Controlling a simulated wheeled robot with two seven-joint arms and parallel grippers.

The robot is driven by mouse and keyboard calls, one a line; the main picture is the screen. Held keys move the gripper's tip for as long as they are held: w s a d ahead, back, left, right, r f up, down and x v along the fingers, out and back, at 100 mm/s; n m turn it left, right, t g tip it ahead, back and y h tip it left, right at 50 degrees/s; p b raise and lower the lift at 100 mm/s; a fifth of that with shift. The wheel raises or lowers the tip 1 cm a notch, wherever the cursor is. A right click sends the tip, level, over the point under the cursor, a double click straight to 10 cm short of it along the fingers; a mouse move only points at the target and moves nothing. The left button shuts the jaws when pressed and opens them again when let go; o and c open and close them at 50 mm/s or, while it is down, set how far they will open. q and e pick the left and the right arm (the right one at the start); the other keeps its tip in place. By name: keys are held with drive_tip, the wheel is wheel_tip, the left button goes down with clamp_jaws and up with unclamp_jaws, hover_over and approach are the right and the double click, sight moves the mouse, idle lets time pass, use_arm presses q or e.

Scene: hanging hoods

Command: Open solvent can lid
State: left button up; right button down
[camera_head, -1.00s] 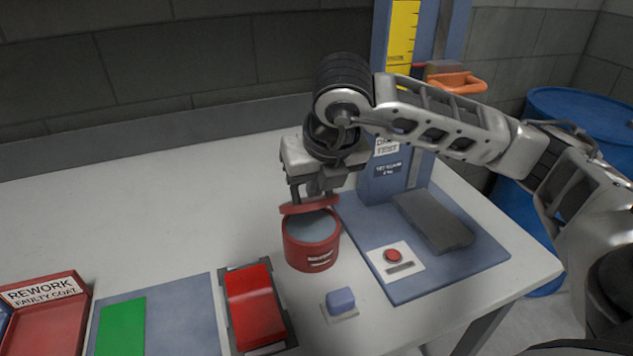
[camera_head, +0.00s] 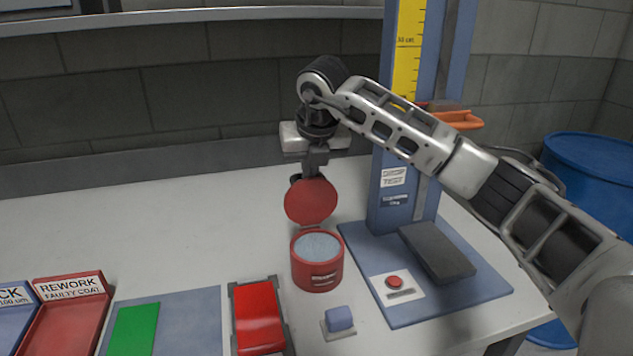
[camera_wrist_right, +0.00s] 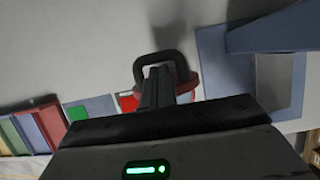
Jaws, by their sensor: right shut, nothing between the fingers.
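The red solvent can (camera_head: 317,272) stands upright on the table in the head view, its mouth open and a grey surface showing inside. Its round red lid (camera_head: 310,201) stands up nearly vertical at the can's far rim. My right gripper (camera_head: 311,172) is just behind and above the raised lid, which hides its fingertips in the head view. In the right wrist view the shut fingers (camera_wrist_right: 157,88) are in front of a dark handle loop (camera_wrist_right: 160,60) by the red lid (camera_wrist_right: 186,80). My left gripper is not in view.
A blue drop-test stand (camera_head: 450,285) with a column and red button (camera_head: 394,282) is right of the can. A small blue block (camera_head: 339,319), a red piece in a cradle (camera_head: 258,318), a green panel (camera_head: 134,328) and a rework tray (camera_head: 66,320) lie along the front. The table behind left is clear.

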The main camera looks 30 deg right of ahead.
drive_tip(key=shift+w+d+f, duration=0.1)
drive_tip(key=shift+w+d, duration=0.05)
drive_tip(key=shift+w, duration=0.45)
drive_tip(key=shift+w+d, duration=0.1)
drive_tip(key=shift+w, duration=0.5)
drive_tip(key=shift+w+d+f, duration=0.15)
drive_tip(key=shift+w+d, duration=0.05)
drive_tip(key=shift+w, duration=0.4)
drive_tip(key=shift+w+d+f, duration=0.1)
drive_tip(key=shift+f, duration=0.05)
